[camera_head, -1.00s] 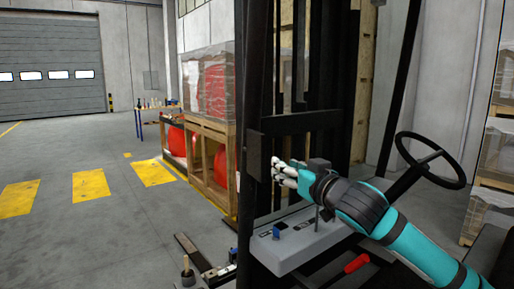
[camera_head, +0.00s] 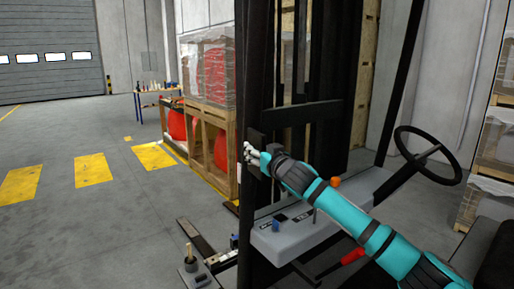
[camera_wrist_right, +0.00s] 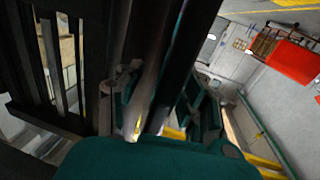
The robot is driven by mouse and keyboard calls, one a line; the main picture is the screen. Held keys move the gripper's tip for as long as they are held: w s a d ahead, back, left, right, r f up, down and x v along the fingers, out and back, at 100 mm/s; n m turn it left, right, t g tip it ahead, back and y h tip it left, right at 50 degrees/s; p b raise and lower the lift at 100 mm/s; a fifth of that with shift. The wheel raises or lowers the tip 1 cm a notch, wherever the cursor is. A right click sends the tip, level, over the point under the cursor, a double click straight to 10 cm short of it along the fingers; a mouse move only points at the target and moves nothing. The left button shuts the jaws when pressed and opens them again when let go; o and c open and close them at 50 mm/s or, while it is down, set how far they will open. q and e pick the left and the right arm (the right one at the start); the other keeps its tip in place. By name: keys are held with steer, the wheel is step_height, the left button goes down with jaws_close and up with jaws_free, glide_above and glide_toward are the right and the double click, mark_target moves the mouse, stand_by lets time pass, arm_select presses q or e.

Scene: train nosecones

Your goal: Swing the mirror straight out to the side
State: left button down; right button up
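The mirror (camera_head: 257,137) appears as a small dark plate on the forklift's near front post, with its glass not clearly visible. My right gripper (camera_head: 250,153) is at the plate's lower left edge, its pale fingertips pointing left and close together. It seems to touch the plate, but I cannot tell whether it grips it. In the right wrist view a teal part of my arm fills the bottom, and dark posts hide the fingers' contact. My left gripper is not in view.
The forklift's grey console (camera_head: 290,236), orange knob (camera_head: 336,182) and steering wheel (camera_head: 430,157) lie under and beyond my right arm. Wooden crates with red contents (camera_head: 213,150) stand behind the post. The floor to the left, with yellow markings (camera_head: 92,169), is open.

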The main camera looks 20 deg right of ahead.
jaws_close()
stand_by(0.3)
stand_by(0.3)
